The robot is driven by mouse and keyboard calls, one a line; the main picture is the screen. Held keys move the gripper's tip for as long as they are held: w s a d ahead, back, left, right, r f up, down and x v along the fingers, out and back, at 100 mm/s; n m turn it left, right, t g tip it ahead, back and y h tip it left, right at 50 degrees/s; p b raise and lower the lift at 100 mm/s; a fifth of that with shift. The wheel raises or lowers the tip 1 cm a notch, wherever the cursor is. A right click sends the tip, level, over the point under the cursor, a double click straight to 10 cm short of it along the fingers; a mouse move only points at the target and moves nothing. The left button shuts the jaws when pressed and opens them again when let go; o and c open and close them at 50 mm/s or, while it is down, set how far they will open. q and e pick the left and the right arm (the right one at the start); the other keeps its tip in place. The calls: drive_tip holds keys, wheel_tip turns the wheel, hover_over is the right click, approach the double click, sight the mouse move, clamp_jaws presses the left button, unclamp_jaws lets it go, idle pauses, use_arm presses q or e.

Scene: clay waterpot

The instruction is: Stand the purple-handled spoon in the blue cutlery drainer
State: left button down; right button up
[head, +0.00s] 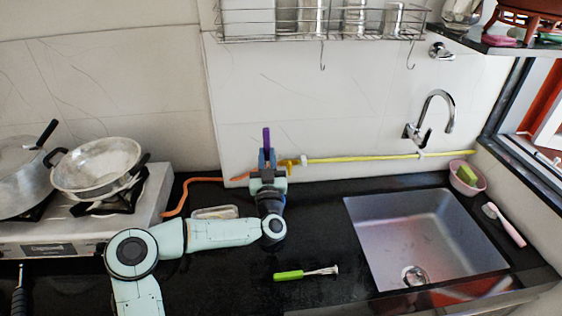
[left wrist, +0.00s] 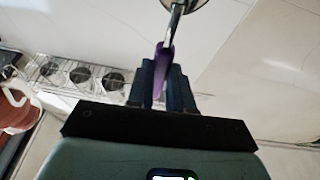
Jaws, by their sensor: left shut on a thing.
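My left gripper (head: 267,158) is at the back of the counter, in front of the tiled wall, with its fingers pointing up. It is shut on the purple-handled spoon (head: 266,138), whose purple part stands up above the fingers. In the left wrist view the purple handle (left wrist: 163,62) sits between the fingers (left wrist: 160,82). The metal stem runs outward to a bowl (left wrist: 185,4) cut by the top edge. I cannot make out a blue cutlery drainer in either view. My right gripper is not in view.
A green-handled brush (head: 290,275) lies on the black counter, left of the steel sink (head: 425,240). A small clear dish (head: 214,212) is behind my left arm. A stove with a wok (head: 98,168) stands left. A wire rack (head: 320,38) with hooks hangs above; a yellow pipe (head: 370,158) runs along the wall.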

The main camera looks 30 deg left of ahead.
use_arm(q)
wheel_tip(320, 180, down, 14)
drive_tip(key=y+b, duration=0.1)
drive_tip(key=b, duration=0.9)
drive_tip(key=shift+s+a+n, duration=0.2)
drive_tip(key=shift+s+n, duration=0.1)
drive_tip(key=shift+s, duration=0.15)
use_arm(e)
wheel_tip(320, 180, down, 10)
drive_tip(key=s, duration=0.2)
use_arm(q)
drive_tip(key=shift+f, duration=0.15)
drive_tip(key=c, duration=0.9)
unclamp_jaws()
drive_tip(key=shift+c, duration=0.2)
drive_tip(key=v, duration=0.7)
drive_tip(key=shift+d+b, duration=0.2)
drive_tip(key=shift+b, duration=0.1)
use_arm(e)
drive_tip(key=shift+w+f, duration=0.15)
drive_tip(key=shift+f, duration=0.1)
